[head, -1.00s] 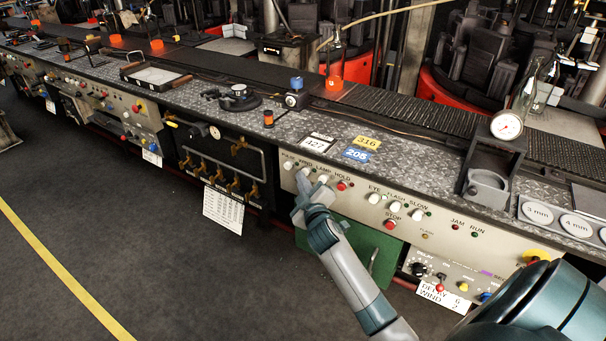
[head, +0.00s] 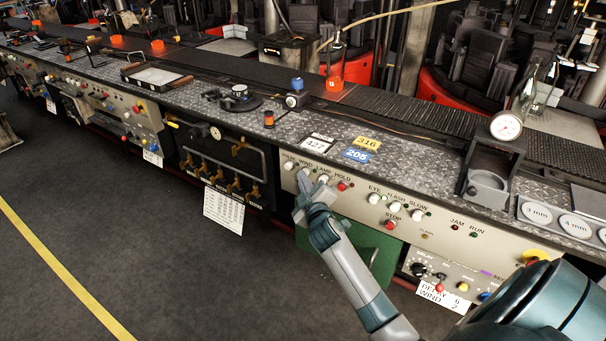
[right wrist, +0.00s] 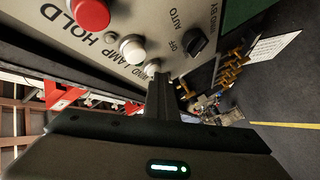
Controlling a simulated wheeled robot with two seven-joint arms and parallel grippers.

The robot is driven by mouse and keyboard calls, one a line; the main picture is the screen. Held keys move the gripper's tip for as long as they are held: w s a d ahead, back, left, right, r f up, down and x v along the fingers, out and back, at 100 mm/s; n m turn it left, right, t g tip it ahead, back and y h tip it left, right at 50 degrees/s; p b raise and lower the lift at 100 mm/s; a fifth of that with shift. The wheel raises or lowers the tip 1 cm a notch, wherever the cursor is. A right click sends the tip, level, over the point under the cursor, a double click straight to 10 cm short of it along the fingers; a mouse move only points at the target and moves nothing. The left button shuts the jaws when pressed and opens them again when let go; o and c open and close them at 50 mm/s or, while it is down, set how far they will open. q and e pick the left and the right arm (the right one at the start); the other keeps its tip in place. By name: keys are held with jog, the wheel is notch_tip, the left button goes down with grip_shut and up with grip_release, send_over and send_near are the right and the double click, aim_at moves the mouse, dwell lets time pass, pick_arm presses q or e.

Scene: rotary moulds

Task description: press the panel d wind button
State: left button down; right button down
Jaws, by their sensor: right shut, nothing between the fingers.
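The panel (head: 457,222) is cream, with a row of round buttons and printed labels. In the right wrist view the white wind button (right wrist: 153,67) sits at the tip of my right gripper (right wrist: 161,78). I cannot tell whether they touch. The white lamp button (right wrist: 132,47) and red hold button (right wrist: 90,12) are beside it. In the head view my right gripper (head: 302,174) is at the panel's left end, mostly covering the wind button, and is shut and empty. The lamp button (head: 323,179) and hold button (head: 342,186) show to its right. My left gripper is out of view.
An off/auto switch (right wrist: 192,43) is close to the wind button. More buttons, including a red stop button (head: 390,225), lie to the right. Above is a metal worktop (head: 400,165) with number plates and a dial gauge (head: 506,126). The floor (head: 150,240) in front is clear.

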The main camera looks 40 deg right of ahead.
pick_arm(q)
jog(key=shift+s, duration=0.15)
pick_arm(e)
jog(key=shift+d+r, duration=0.15)
jog(key=shift+d, duration=0.2)
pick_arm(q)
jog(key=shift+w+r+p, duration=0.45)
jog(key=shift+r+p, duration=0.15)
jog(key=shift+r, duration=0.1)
pick_arm(e)
jog(key=s+a, duration=0.2)
jog(key=a, duration=0.4)
jog(key=shift+s+f, duration=0.2)
jog(key=shift+s, duration=0.1)
jog(key=shift+a, duration=0.1)
